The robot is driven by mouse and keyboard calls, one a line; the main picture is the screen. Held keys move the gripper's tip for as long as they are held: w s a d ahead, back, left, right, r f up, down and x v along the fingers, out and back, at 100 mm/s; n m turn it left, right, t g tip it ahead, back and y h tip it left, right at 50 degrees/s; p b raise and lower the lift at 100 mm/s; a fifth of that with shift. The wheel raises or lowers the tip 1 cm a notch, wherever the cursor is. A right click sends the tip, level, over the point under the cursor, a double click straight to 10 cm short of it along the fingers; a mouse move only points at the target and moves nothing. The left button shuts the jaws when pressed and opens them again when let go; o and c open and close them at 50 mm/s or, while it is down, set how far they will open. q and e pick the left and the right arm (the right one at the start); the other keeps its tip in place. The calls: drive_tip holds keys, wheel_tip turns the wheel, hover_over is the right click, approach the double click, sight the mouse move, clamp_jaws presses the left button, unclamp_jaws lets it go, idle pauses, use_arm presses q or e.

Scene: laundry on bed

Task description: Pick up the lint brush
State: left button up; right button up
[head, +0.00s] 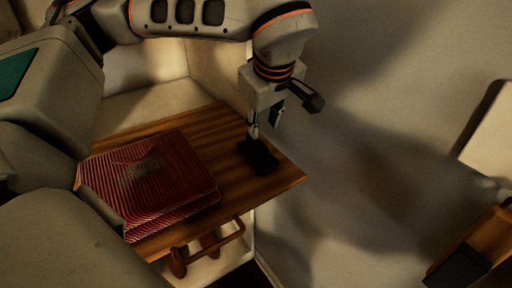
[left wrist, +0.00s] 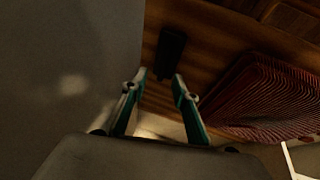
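The lint brush appears to be the dark, flat object (head: 258,156) on the wooden top, near its back right edge. It is in shadow, so its details are hard to make out. In the left wrist view the dark object (left wrist: 171,52) lies just beyond the fingertips. My left gripper (head: 265,132) points down above it. In the left wrist view the gripper's two green-sided fingers (left wrist: 159,78) are apart with nothing between them. In the head view the fingertips partly overlap the brush's surroundings, and I cannot tell the exact gap. My right gripper is not in view.
A red striped folded cloth (head: 150,182) lies on the wooden top (head: 232,195), left of the dark object; it also shows in the left wrist view (left wrist: 265,100). A wooden handle (head: 225,240) juts out below the front edge. A pale wall stands close behind.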

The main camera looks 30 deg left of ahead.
sight(259, 140)
use_arm(q)
drive_tip(key=shift+x, duration=1)
drive_tip(key=x, duration=0.4)
drive_tip(key=shift+s+a+f, duration=0.2)
drive_tip(key=shift+s+a, duration=0.1)
drive_tip(key=shift+s, duration=0.05)
drive_tip(key=shift+w+a+f, duration=0.1)
drive_tip(key=shift+w+f, duration=0.15)
drive_tip(key=shift+f, duration=0.2)
clamp_jaws()
